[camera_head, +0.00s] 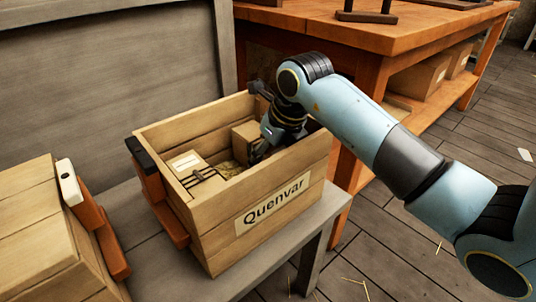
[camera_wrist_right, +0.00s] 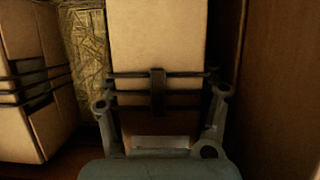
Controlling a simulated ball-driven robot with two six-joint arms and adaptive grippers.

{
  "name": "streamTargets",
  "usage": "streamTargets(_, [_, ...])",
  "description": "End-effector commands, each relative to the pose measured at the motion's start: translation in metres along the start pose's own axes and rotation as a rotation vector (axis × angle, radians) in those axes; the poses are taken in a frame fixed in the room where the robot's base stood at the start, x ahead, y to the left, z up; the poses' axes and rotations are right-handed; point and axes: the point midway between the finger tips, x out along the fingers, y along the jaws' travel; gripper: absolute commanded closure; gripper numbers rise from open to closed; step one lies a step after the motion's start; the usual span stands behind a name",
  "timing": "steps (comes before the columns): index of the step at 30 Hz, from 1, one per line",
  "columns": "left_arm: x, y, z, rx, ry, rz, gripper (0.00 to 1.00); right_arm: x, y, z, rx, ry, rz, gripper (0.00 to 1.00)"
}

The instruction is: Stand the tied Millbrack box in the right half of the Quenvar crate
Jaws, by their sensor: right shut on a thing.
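The Quenvar crate (camera_head: 306,196) is an open wooden box with its name on the front. My right gripper (camera_head: 261,146) reaches down into its right half. In the right wrist view the gripper (camera_wrist_right: 160,106) is shut on a tan box (camera_wrist_right: 158,40) with a dark band and clasp around it. This box (camera_head: 243,139) also shows in the head view, inside the crate near its back wall. I cannot read a name on it, and its underside is hidden. My left gripper is not in view.
Another tan box (camera_head: 188,164) with a pale label and dark cords is in the crate's left half; it shows in the wrist view (camera_wrist_right: 28,60). Straw (camera_wrist_right: 88,55) lies between the boxes. Another wooden crate (camera_head: 35,225) stands at the left. An orange bench (camera_head: 340,32) is behind.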

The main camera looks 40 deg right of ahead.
Motion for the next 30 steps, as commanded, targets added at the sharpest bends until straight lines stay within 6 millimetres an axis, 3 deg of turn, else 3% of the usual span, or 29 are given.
streamTargets(14, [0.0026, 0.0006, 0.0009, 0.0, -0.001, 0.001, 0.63, 0.0016, 0.0003, -0.0009, 0.0, -0.002, 0.0, 0.74])
streamTargets(15, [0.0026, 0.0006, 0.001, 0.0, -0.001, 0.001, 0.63, 0.0015, 0.0003, -0.0009, 0.0, -0.002, 0.0, 0.36])
streamTargets(20, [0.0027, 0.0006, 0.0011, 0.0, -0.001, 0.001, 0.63, 0.0016, 0.0, -0.001, 0.0, -0.001, -0.001, 0.15])
streamTargets(21, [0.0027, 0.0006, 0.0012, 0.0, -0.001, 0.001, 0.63, 0.0016, -0.0002, -0.001, -0.001, -0.001, -0.002, 0.11])
streamTargets(30, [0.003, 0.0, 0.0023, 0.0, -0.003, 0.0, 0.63, 0.0019, -0.0009, -0.0017, -0.001, 0.001, -0.003, 0.11])
